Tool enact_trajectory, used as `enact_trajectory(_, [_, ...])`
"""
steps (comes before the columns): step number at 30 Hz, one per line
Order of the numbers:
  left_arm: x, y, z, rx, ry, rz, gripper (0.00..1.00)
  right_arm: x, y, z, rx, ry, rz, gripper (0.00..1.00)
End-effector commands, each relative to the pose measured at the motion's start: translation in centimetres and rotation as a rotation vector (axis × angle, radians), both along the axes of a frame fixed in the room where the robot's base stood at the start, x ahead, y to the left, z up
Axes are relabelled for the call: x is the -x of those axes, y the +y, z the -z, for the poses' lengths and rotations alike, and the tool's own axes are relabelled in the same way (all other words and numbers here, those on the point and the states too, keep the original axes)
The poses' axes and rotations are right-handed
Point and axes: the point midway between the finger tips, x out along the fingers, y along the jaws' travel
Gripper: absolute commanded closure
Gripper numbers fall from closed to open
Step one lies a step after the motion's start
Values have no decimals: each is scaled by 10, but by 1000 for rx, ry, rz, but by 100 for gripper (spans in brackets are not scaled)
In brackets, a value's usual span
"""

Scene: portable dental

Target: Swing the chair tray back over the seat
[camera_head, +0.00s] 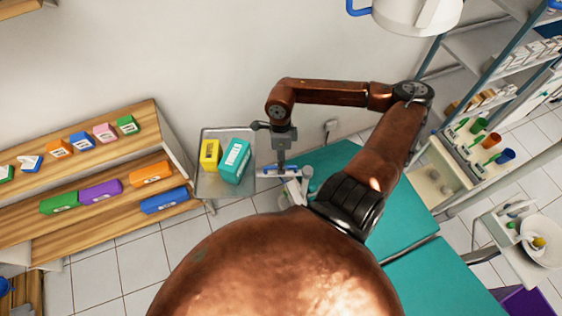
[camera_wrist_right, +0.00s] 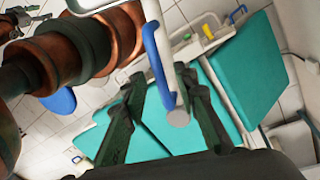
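The metal chair tray (camera_head: 211,193) hangs left of the teal dental chair (camera_head: 320,163), not over its seat. A yellow box (camera_head: 210,153) and a teal towel box (camera_head: 235,160) stand on it. My right gripper (camera_head: 281,172) points down at the tray's right side, beside a blue handle (camera_head: 268,171). In the right wrist view the blue handle (camera_wrist_right: 154,55) runs between the two dark fingers (camera_wrist_right: 160,75); they look spread around it, with contact unclear. The teal chair (camera_wrist_right: 245,75) lies beyond. My left gripper is not in view.
A wooden shelf (camera_head: 160,130) with colored boxes stands close left of the tray. A wall is behind it. A glass-shelved rack (camera_head: 478,45) and a trolley (camera_head: 450,172) with cups stand right of the chair. A white basin (camera_head: 545,255) is at far right.

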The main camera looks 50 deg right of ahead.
Motion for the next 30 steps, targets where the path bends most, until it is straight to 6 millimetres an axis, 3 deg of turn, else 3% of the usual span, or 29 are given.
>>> enact_trajectory(4, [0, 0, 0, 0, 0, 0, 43, 0, 0, 0, 0, 0, 0, 74])
enact_trajectory(15, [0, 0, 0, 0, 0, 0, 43, 0, 0, 0, 0, 0, 0, 100])
enact_trajectory(30, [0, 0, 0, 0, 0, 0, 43, 0, 0, 0, 0, 0, 0, 100])
